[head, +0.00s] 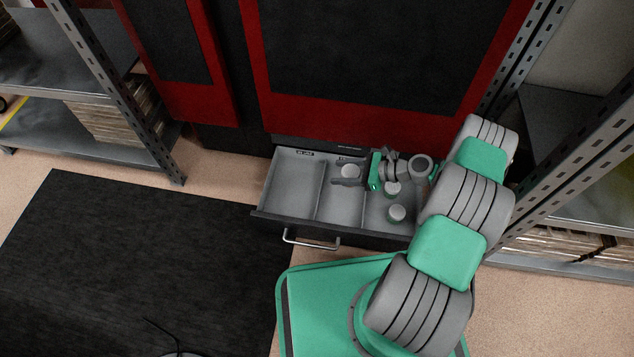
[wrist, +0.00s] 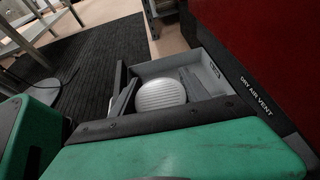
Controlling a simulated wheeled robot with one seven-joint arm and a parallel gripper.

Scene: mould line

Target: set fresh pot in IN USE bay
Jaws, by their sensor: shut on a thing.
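An open grey drawer (head: 262,205) has several bays side by side. The left bay (head: 293,181) is empty and has a small dark label (head: 304,153) on its back wall that looks like IN USE. My gripper (head: 346,173) reaches in from the right and is shut on a pot with a pale lid (head: 350,171), over the middle bay. In the wrist view the pot's ribbed white lid (wrist: 161,95) sits between the two dark fingers. Its lower part is hidden, so I cannot tell whether it touches the drawer floor.
Divider walls (head: 321,187) separate the bays. A red and black cabinet (head: 385,70) rises behind. Metal shelving (head: 120,95) stands at the left.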

